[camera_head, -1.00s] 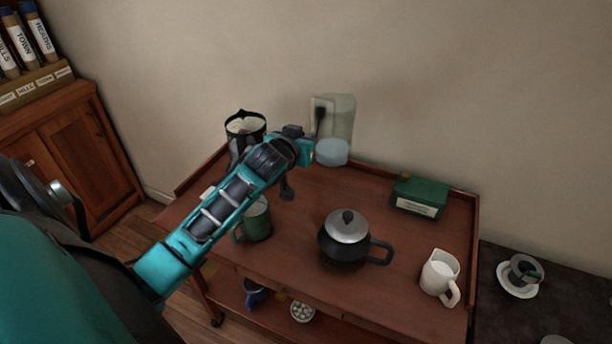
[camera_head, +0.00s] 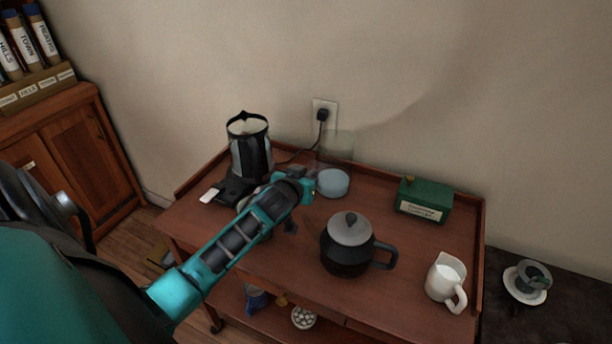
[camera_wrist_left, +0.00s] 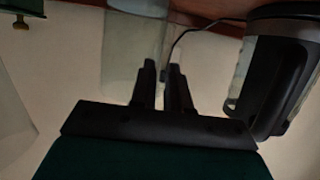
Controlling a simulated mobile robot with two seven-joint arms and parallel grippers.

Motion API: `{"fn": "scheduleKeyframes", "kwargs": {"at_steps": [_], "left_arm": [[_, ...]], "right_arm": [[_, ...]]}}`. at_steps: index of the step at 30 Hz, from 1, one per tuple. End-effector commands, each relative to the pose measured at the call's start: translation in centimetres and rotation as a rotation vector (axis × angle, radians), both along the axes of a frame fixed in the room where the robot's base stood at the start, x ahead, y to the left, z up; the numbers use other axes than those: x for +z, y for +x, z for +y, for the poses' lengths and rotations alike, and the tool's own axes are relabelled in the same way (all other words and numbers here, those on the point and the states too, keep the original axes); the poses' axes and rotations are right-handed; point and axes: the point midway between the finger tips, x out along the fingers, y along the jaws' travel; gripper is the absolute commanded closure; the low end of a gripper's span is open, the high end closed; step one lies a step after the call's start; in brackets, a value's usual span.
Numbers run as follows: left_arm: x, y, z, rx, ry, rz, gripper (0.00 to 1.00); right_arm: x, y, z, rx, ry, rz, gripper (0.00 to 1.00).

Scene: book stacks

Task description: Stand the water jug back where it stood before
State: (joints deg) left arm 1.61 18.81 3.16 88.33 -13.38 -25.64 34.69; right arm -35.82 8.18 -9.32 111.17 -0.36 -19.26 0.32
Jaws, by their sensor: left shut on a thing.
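The water jug (camera_head: 334,183) is a clear vessel with pale blue water in its lower part. It is upright at the back of the wooden trolley top (camera_head: 290,260), in front of the wall socket. My left gripper (camera_head: 311,188) is shut on its near left side. In the left wrist view, which looks upside down, the fingers (camera_wrist_left: 165,85) are closed together against the clear jug (camera_wrist_left: 132,45). I cannot tell whether the jug's base touches the trolley. My right gripper is not in view.
A kettle (camera_head: 250,148) stands left of the jug, its cord running to the plug (camera_head: 323,115). A dark teapot (camera_head: 347,245), a green box (camera_head: 424,199) and a white milk jug (camera_head: 446,282) stand to the right. Bare wood lies between jug and box.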

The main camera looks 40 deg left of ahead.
Motion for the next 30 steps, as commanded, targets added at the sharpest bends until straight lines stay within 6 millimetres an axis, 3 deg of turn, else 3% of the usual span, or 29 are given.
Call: {"fn": "scheduleKeyframes", "kwargs": {"at_steps": [2, 3, 11, 22, 30], "left_arm": [[0.2, 0.1, 0.0, -0.001, 0.001, -0.008, 1.0], [-0.2, 0.0, 0.0, 0.0, 0.0, 0.0, 0.83], [-0.1, 0.0, 0.0, 0.0, 0.001, 0.0, 0.58], [0.3, -0.6, -0.2, -0.001, 0.0, 0.0, 0.58], [1.9, -4.7, -1.5, -0.001, -0.002, 0.001, 0.58]], "right_arm": [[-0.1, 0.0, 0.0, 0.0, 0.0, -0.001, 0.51], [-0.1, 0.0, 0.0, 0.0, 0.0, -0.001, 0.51], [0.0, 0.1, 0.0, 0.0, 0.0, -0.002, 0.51], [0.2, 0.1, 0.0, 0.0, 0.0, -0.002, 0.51], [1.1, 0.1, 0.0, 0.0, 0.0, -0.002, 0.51]]}}
